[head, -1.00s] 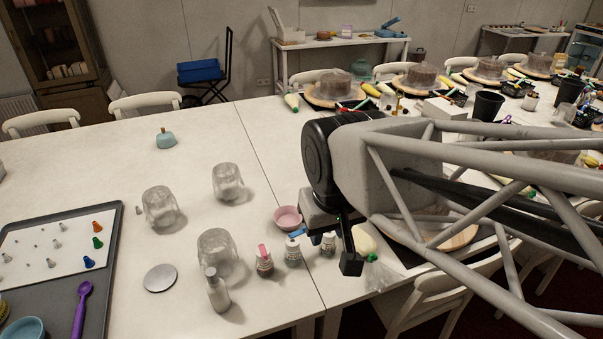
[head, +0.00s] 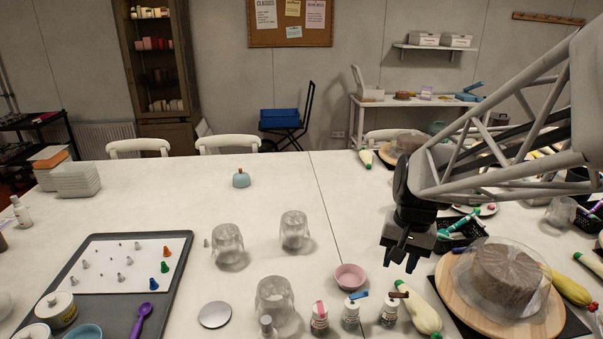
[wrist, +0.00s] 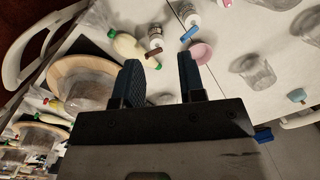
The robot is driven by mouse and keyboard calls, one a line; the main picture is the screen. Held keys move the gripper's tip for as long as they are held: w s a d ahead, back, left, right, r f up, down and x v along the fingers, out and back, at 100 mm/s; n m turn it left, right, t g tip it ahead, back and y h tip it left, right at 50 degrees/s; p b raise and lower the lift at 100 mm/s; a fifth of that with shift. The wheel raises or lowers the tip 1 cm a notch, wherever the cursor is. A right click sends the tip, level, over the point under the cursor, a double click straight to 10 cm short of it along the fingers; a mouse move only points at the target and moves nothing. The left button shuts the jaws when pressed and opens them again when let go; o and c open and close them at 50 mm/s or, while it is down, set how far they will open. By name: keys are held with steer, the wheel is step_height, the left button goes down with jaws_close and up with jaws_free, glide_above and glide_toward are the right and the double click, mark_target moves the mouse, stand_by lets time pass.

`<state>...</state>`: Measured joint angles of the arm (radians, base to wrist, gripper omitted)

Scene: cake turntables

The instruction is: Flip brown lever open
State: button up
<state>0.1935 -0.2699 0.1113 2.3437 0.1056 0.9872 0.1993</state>
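The brown lever (head: 398,294) sits on top of a small white bottle (head: 389,312) near the table's front edge. In the wrist view the brown lever (wrist: 153,52) shows just beyond and between my fingertips, at the end of its bottle (wrist: 156,37). I cannot tell the lever's exact angle. My gripper (head: 401,264) is above and a little behind the bottle, pointing down, and apart from it. In the wrist view my gripper (wrist: 160,62) has its two dark fingers spread with nothing between them.
Left of it stand a bottle with a blue lever (head: 357,295) and one with a red lever (head: 319,307). A pink bowl (head: 350,277) is behind. A piping bag (head: 422,308) lies close on the right, beside a covered cake (head: 503,278).

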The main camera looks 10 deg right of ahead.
steer(key=w+d+f+m+g+y, duration=0.1)
steer(key=w+d+f+m, duration=0.2)
steer(key=w+d+f, duration=0.45)
steer(key=m+g+y, duration=0.1)
steer(key=m+y, duration=0.1)
steer(key=m, duration=0.1)
glide_toward(399, 294)
steer(key=shift+s+d+r, duration=0.15)
steer(key=shift+d, duration=0.3)
steer(key=shift+s+d+r, duration=0.15)
steer(key=shift+d+r, duration=0.05)
steer(key=shift+d, duration=0.25)
steer(key=shift+x, duration=3.9)
steer(key=shift+s, duration=0.1)
jaws_close()
